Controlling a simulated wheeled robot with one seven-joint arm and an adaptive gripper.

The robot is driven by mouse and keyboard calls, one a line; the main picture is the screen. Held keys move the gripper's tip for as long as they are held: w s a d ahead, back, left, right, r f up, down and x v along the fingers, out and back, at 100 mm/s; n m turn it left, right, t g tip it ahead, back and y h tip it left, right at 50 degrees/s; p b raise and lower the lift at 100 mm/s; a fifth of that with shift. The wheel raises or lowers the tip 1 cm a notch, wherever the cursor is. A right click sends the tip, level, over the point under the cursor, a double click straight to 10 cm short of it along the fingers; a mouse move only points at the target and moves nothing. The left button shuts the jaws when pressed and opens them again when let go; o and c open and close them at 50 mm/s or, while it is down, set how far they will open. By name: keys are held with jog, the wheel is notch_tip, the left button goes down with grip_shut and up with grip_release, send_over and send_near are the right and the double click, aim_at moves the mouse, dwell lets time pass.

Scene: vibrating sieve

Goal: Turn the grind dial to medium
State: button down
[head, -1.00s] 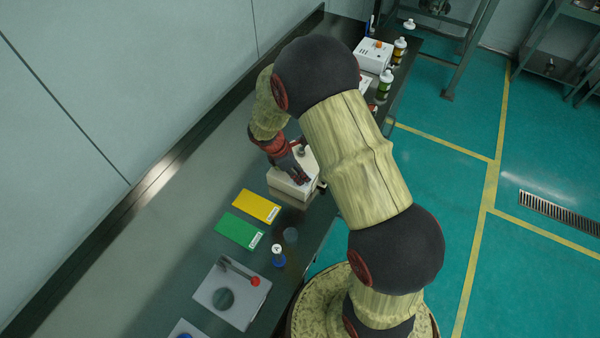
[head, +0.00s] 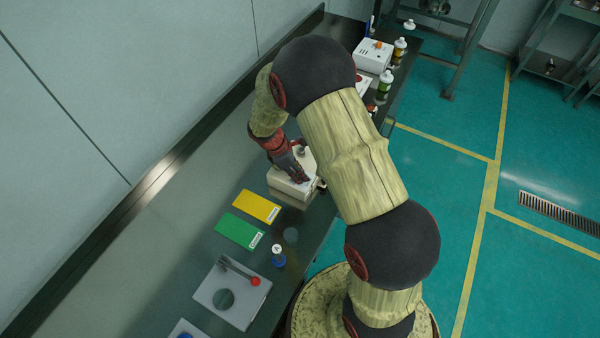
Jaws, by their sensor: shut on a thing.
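A white boxy machine (head: 282,188) stands on the dark bench, partly under my arm. My gripper (head: 301,179) points down onto its top and is shut on a small part there, which I take to be the grind dial. The fingers hide the dial, so its mark and setting cannot be read. A grey round part (head: 300,151) shows on the machine just behind the fingers.
A white box (head: 373,57) and bottles (head: 385,81) stand at the far end.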

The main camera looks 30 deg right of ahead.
jog(key=m+g, duration=0.1)
jog(key=m, duration=0.1)
jog(key=m+y, duration=0.1)
jog(key=m, duration=0.2)
jog(key=shift+w+d+g+p, duration=0.1)
jog(key=shift+w+g+p, duration=0.05)
jog(key=shift+g+p, duration=0.2)
jog(key=m, duration=0.2)
jog(key=m+g+y, duration=0.1)
jog(key=m, duration=0.2)
jog(key=shift+w+d+y, duration=0.1)
jog(key=shift+y, duration=0.2)
jog(key=shift+m, duration=0.4)
jog(key=c, duration=1.7)
grip_release()
jog(key=shift+o, duration=0.2)
jog(key=shift+r, duration=0.1)
jog(key=v, duration=1.1)
jog(key=shift+w+r, duration=0.25)
jog(key=shift+r, duration=0.1)
